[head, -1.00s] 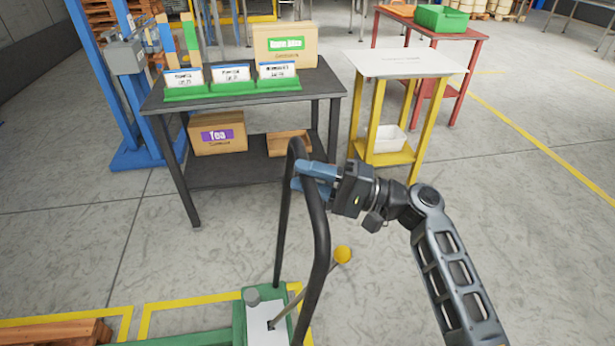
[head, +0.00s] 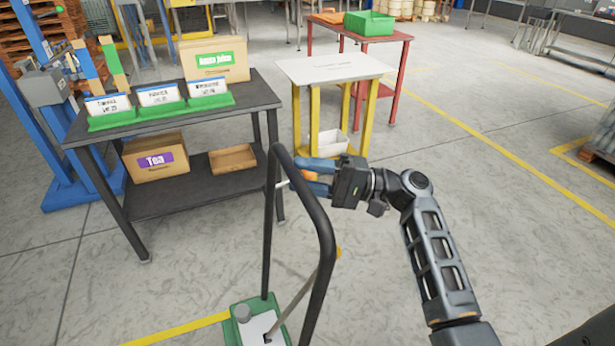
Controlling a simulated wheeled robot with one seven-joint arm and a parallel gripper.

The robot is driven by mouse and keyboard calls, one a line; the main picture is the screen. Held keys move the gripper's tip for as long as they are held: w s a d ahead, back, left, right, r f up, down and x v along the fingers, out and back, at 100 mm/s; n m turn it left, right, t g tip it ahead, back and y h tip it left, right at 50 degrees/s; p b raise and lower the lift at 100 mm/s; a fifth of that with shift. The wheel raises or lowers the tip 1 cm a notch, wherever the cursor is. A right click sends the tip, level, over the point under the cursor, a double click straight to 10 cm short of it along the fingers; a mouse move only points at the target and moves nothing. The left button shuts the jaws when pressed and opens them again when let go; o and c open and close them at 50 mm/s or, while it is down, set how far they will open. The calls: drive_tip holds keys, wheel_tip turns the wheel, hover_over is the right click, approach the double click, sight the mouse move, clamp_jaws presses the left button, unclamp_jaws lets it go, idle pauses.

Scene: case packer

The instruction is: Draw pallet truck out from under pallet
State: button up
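The pallet truck stands at bottom centre of the head view, its green base (head: 235,333) cut off by the lower edge. Its black loop handle (head: 325,245) rises upright, and a grey rod (head: 296,303) leans up to a yellow knob mostly hidden behind the handle's right bar. My gripper (head: 312,176) reaches in from the right at the handle's upper part. Its blue fingers lie above and below an orange part inside the loop and appear shut on it. The handle's right bar partly covers the fingertips. The pallet and the forks are out of view.
A dark two-shelf table (head: 170,205) with cartons and green card holders stands behind, left of the handle. A white-topped yellow stand (head: 335,68) and a red table (head: 400,38) stand further back. Floor to the right is clear up to a yellow line (head: 480,122).

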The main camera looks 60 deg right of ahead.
drive_tip(key=shift+o, duration=1.2)
drive_tip(key=shift+d, duration=0.1)
drive_tip(key=shift+s+f, duration=0.1)
drive_tip(key=b+v, duration=0.1)
drive_tip(key=v, duration=0.6)
drive_tip(key=shift+s+d, duration=0.25)
drive_tip(key=shift+s, duration=0.05)
